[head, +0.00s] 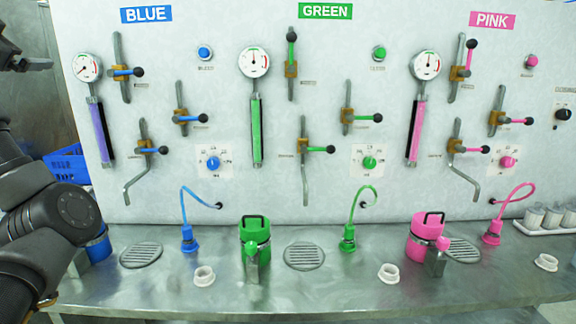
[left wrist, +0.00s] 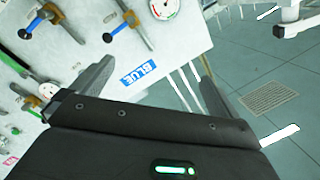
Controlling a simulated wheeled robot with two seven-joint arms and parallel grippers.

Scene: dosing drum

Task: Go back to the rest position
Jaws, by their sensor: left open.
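My left gripper (left wrist: 158,72) is open in the left wrist view, with its two dark fingers spread and nothing between them. Beyond it are the BLUE label (left wrist: 139,72) and the upper edge of the panel, seen tilted. In the head view, part of this gripper (head: 26,62) shows at the upper left edge, left of the blue gauge (head: 87,67) and clear of the panel. My left arm fills the lower left and hides most of a blue container (head: 99,247). My right gripper is in neither view.
The wall panel (head: 228,130) carries blue, green and pink valves and gauges. A green container (head: 254,229) and a pink container (head: 427,227) stand on the metal counter (head: 330,288). Small white cups (head: 203,277) stand near its front. A blue crate (head: 66,163) is behind my arm.

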